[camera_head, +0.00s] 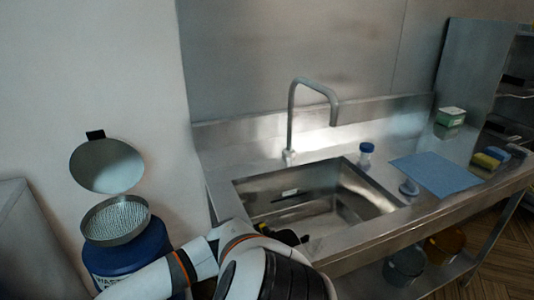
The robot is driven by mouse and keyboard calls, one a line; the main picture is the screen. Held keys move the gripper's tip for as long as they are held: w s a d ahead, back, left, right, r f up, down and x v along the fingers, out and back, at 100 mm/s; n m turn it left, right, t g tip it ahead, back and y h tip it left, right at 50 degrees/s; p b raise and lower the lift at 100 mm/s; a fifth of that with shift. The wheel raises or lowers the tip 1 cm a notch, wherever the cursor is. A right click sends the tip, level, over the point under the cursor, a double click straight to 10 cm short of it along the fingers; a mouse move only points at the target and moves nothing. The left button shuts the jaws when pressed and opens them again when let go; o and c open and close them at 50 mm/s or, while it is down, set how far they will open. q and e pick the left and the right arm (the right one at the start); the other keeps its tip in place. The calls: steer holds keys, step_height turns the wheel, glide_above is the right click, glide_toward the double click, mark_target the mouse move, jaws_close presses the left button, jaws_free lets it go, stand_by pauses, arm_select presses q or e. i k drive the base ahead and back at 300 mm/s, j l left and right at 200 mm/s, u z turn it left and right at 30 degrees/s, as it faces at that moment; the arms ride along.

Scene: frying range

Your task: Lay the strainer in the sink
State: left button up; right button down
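A round, shallow metal strainer (116,220) with a mesh-like inside sits on top of the blue waste drum (128,262) at the left. The steel sink (345,222) is a rectangular basin in the counter at the middle, and its front left part is hidden by my arm. My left arm comes in from the lower left and bends towards the sink. Dark parts that look like my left gripper (284,236) show at the sink's front left edge, well to the right of the strainer. Its fingers are too hidden to judge. My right gripper is not visible.
A round grey lid (107,166) with a black tab stands raised behind the strainer. A tap (312,88) arches over the sink's back edge. A blue-capped jar (366,155), a blue cloth (435,174) and sponges (490,158) are on the counter to the right.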

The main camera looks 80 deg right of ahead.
mark_target(332, 232)
steer(key=k+l+u, duration=0.15)
steer(key=k+u, duration=0.35)
steer(key=k+z, duration=0.35)
steer(key=k+l+z, duration=0.15)
steer(key=z, duration=0.2)
steer(key=k+l+z, duration=0.2)
steer(key=z, duration=0.15)
